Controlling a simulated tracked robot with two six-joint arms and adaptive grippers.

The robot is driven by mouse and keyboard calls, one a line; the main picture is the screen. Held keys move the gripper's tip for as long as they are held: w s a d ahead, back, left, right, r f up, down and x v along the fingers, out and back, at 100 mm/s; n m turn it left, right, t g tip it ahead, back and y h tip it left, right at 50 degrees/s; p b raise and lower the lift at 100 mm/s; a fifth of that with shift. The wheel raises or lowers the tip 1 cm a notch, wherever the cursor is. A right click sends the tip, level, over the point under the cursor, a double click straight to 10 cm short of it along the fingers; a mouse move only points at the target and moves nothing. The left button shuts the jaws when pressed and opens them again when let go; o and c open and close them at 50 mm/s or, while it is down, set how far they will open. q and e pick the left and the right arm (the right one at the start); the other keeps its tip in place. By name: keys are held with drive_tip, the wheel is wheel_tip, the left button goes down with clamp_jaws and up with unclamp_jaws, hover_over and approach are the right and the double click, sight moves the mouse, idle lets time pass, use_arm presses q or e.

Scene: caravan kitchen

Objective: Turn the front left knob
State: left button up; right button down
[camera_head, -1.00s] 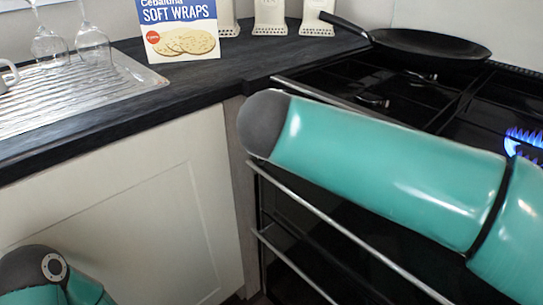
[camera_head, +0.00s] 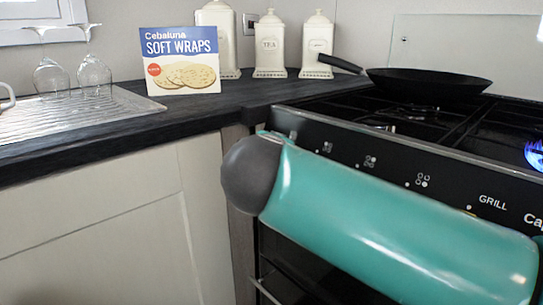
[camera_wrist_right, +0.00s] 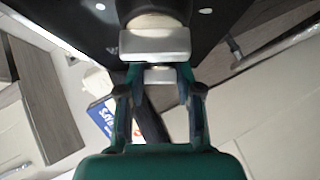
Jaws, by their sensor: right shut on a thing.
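The black cooker (camera_head: 330,128) stands at the right in the head view, with burner symbols and "GRILL" lettering on its front panel. My teal right arm lies across the panel and hides the knobs there. In the right wrist view my right gripper (camera_wrist_right: 157,76) is shut at a round, dark and pale knob (camera_wrist_right: 152,14) on the dark panel. Its pale fingertips hide part of the knob, and I cannot tell how far it is turned. Which knob it is cannot be read from this view. My left gripper is out of view.
A blue flame (camera_head: 535,154) burns at the right of the hob. A black frying pan (camera_head: 428,82) sits at the back. A soft wraps box (camera_head: 181,62), upturned glasses (camera_head: 94,74) and cream canisters (camera_head: 270,46) stand on or behind the dark worktop (camera_head: 165,118).

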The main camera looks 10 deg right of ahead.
drive_tip(key=c, duration=0.8)
unclamp_jaws()
drive_tip(key=shift+f, duration=0.2)
drive_tip(key=shift+o, duration=0.2)
drive_tip(key=shift+r, duration=0.1)
drive_tip(key=shift+s, duration=0.15)
drive_tip(key=v, duration=1.1)
drive_tip(key=shift+s+r, duration=0.15)
drive_tip(key=shift+s, duration=0.2)
